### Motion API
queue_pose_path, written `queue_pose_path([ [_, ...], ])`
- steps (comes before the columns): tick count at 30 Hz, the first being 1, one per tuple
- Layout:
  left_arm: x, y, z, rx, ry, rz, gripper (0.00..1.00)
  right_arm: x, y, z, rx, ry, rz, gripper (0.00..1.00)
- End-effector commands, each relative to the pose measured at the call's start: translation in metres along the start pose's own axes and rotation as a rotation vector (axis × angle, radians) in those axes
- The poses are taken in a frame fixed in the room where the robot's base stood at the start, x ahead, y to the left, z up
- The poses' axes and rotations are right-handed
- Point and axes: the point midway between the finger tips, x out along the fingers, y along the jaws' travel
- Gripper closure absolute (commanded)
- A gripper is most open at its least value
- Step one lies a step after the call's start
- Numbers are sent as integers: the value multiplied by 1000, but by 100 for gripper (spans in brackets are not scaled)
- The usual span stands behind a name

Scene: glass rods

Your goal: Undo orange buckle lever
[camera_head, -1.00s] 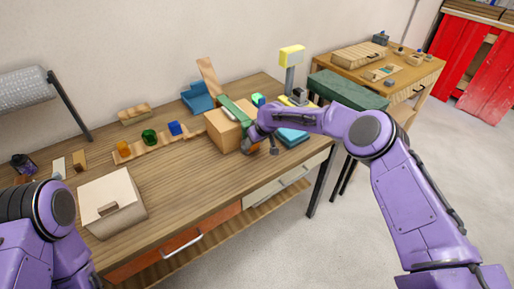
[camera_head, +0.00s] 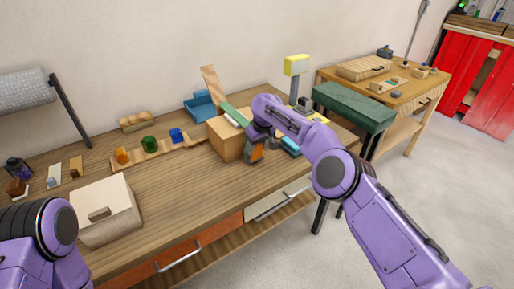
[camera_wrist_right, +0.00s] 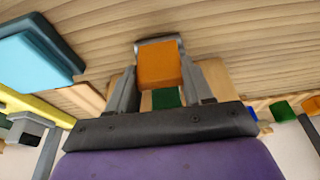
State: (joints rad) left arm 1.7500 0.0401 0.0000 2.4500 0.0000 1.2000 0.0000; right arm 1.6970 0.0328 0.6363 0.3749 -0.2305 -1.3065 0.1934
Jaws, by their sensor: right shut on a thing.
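The orange buckle lever (camera_wrist_right: 158,66) sits between the two grey fingers of my right gripper (camera_wrist_right: 160,72) in the right wrist view. The gripper is shut on it. In the head view the orange lever (camera_head: 257,152) shows at my right gripper (camera_head: 254,156), at the front right of a wooden box (camera_head: 225,145). A green strap (camera_head: 236,115) crosses the box top; green also shows behind the lever in the wrist view. The rest of the buckle is hidden by the gripper and wrist. My left arm is at the lower left; its gripper is out of view.
A cream box with a handle (camera_head: 107,211) stands at the front left of the table. A wavy wooden rack (camera_head: 158,155) with coloured pieces and a blue tray (camera_head: 201,107) lie behind. A light-blue block (camera_head: 291,146) is right of the gripper. The table's front middle is clear.

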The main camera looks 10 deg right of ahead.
Motion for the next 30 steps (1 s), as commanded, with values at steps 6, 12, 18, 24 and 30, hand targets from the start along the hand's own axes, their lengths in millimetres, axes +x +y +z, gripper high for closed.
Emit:
queue_pose_path([
  [6,0,0,0,0,0,0,57,3,-1,2,-3,-8,-1,80],
  [12,0,0,0,0,0,0,57,3,-1,2,-3,-8,-1,23],
  [18,0,0,0,0,0,0,57,2,-1,1,-2,-5,-1,23],
  [24,2,0,1,0,0,0,57,-8,-1,0,-5,-2,0,23],
  [30,12,1,5,0,0,0,57,-48,0,1,-4,0,2,23],
])
